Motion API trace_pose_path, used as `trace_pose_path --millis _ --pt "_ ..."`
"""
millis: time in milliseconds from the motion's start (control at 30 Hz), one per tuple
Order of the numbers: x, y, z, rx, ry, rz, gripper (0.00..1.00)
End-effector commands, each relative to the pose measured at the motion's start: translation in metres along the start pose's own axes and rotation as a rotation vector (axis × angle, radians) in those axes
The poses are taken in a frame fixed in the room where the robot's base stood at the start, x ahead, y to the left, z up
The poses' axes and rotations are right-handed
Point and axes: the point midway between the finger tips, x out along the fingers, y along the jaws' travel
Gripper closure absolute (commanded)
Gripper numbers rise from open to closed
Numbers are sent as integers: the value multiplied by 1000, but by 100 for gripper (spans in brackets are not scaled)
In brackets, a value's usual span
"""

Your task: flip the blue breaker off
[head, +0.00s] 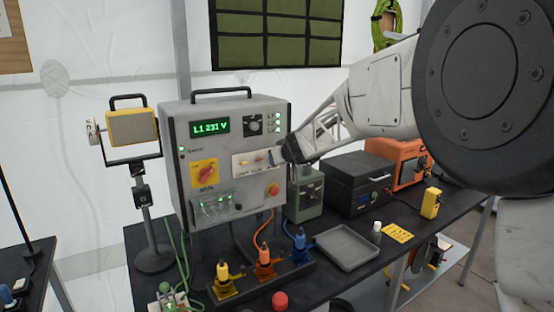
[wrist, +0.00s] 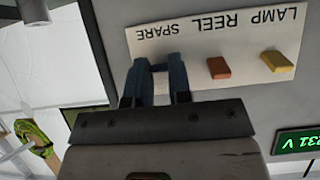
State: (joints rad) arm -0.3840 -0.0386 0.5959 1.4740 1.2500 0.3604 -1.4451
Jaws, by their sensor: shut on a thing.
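The grey power box (head: 235,160) has a white breaker plate that shows upside down in the wrist view (wrist: 200,32), labelled LAMP, REEL and SPARE. My gripper (head: 280,155) is at the right end of this plate. In the wrist view my gripper (wrist: 160,72) has its two fingers at the SPARE position, shut on the blue breaker. The breaker is mostly hidden between and behind the fingers, so its position cannot be told. An orange breaker (wrist: 219,68) and a yellow breaker (wrist: 277,61) stand beside the fingers, untouched.
The box also carries a green display (head: 210,127), a red rotary switch (head: 205,172) and a red button (head: 272,189). Yellow, orange and blue plugs stand below it on the table. A grey tray (head: 347,248) and a black case (head: 357,184) are to the right.

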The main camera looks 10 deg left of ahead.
Motion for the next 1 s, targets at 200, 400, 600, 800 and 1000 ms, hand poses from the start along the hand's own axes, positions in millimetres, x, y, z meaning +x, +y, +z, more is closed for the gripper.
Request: trace_pose_path --millis 200,400,600,800,1000 --pt "0 0 2 1 64 1 100" --pt "1 0 4 1 122 1 100" --pt "2 0 6 1 177 1 100" --pt "3 0 6 1 220 1 100" --pt "4 0 7 0 243 1 100"
